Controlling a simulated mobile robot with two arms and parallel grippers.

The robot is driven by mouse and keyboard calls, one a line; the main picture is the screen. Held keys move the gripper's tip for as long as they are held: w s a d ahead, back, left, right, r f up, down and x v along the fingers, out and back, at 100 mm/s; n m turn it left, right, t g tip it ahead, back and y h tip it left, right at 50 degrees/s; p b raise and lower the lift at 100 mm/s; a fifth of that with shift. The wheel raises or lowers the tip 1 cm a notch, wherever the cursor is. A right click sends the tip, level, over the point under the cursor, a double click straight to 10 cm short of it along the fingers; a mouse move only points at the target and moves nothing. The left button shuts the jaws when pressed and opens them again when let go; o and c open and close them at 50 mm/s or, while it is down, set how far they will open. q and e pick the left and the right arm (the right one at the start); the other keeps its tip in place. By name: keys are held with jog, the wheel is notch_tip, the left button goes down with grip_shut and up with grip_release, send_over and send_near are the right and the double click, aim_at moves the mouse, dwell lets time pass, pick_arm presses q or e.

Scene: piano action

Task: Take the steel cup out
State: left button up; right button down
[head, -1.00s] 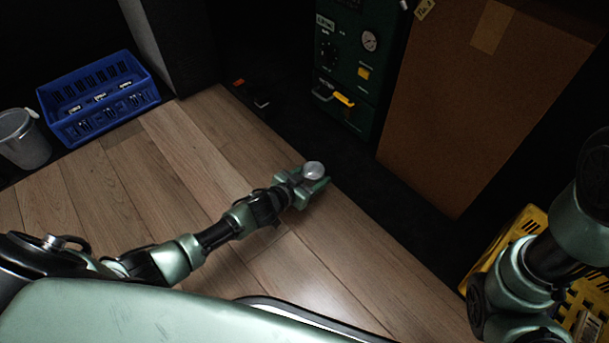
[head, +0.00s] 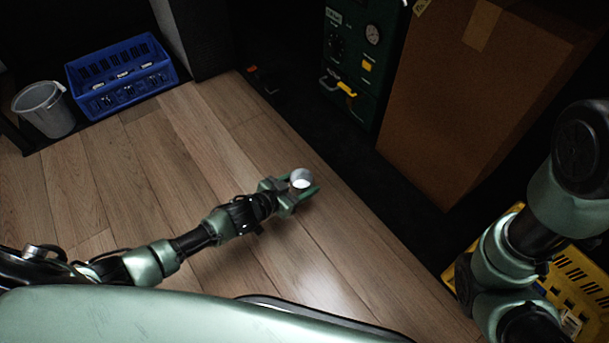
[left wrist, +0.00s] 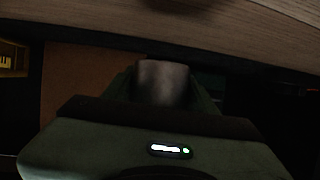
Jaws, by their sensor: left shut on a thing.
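The steel cup (head: 300,178) is a small grey metal cup with a bright round top in the head view. My left gripper (head: 302,189) is shut on it and holds it above the wooden floor, near the middle of the picture. In the left wrist view the cup (left wrist: 163,83) shows as a dim grey shape between the fingers of my left gripper (left wrist: 165,90). My right arm comes in at the right of the head view, and its gripper does not show.
A blue crate (head: 88,103) with things in it and a grey bucket (head: 46,120) stand at the far left. A green cabinet with a gauge (head: 357,75) and a large cardboard box (head: 440,110) stand at the back. A yellow crate (head: 572,262) is at right. The wooden floor between is mostly clear.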

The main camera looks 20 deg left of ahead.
pick_arm(q)
jog(key=shift+s+d+r+p, duration=0.1)
jog(key=shift+s+r+p, duration=0.15)
jog(key=shift+s, duration=0.8)
jog(key=shift+s+d+r+p, duration=0.1)
jog(key=shift+s+r, duration=0.15)
jog(key=shift+s, duration=0.75)
